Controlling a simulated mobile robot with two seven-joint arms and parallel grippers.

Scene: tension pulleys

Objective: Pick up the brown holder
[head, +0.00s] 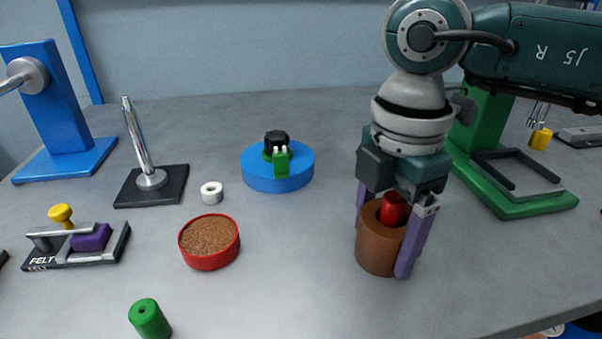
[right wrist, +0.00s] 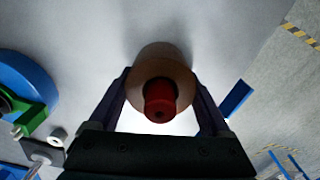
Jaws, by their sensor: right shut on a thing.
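The brown holder (head: 377,250) is a short upright cylinder on the right of the grey table in the head view. A red cylindrical piece (head: 394,209) sticks up out of its top. My right gripper (head: 384,240) comes down from above with its purple fingers on either side of the holder, shut on it. In the right wrist view the holder (right wrist: 162,64) lies between the two fingers, with the red piece (right wrist: 160,98) in front of it. Whether the holder still touches the table cannot be told. My left gripper is not in view.
A blue round base (head: 278,172) with a green and black part stands left of the gripper. A green stand (head: 530,205) is close on the right. A red dish (head: 209,245), white ring (head: 212,193), green cylinder (head: 149,319) and felt tool (head: 78,245) lie further left.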

